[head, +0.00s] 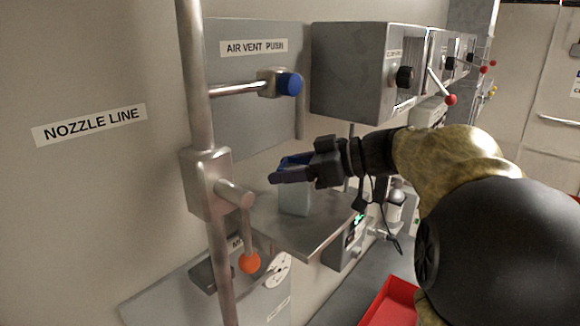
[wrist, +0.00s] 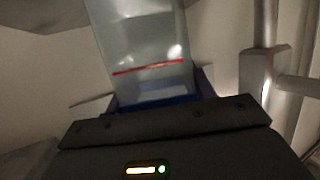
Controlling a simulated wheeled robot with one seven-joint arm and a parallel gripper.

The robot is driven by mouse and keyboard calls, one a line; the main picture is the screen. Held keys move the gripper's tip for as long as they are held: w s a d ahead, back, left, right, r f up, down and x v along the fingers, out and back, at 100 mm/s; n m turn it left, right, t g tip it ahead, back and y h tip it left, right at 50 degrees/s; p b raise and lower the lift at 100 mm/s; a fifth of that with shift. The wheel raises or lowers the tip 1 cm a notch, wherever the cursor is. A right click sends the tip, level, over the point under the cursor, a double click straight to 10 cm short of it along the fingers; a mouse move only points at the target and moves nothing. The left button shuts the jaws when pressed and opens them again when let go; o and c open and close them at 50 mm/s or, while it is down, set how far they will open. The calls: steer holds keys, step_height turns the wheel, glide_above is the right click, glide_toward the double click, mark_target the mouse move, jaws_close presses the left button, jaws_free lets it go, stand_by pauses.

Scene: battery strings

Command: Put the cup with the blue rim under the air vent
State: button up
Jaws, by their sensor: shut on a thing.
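The cup with the blue rim (head: 295,200) is pale and translucent. It is upright in the head view, over the metal shelf (head: 325,238). I cannot tell whether its base touches the shelf. My gripper (head: 289,173) is shut on the cup near its rim, coming from the right. In the wrist view the cup (wrist: 140,45) fills the upper middle, with a red line around it and the blue rim next to my gripper. The air vent, a panel labelled AIR VENT PUSH (head: 252,110) with a blue knob (head: 290,84), is above and behind the cup.
A vertical pipe (head: 199,90) with a lever and an orange ball (head: 249,263) stands left of the shelf. Grey boxes with a black knob (head: 404,76) and red-ball levers (head: 450,99) hang at upper right. A red tray (head: 392,303) lies low, at right.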

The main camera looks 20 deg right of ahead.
steer(key=shift+f, duration=0.15)
steer(key=o, duration=1)
steer(key=shift+r, duration=0.2)
steer(key=shift+s+d, duration=0.1)
steer(key=shift+d, duration=0.15)
steer(key=b+v, duration=0.3)
steer(key=v, duration=0.8)
steer(key=shift+s+d+r, duration=0.15)
steer(key=shift+s+r, duration=0.05)
steer(key=shift+s, duration=0.1)
steer(key=shift+w, duration=0.1)
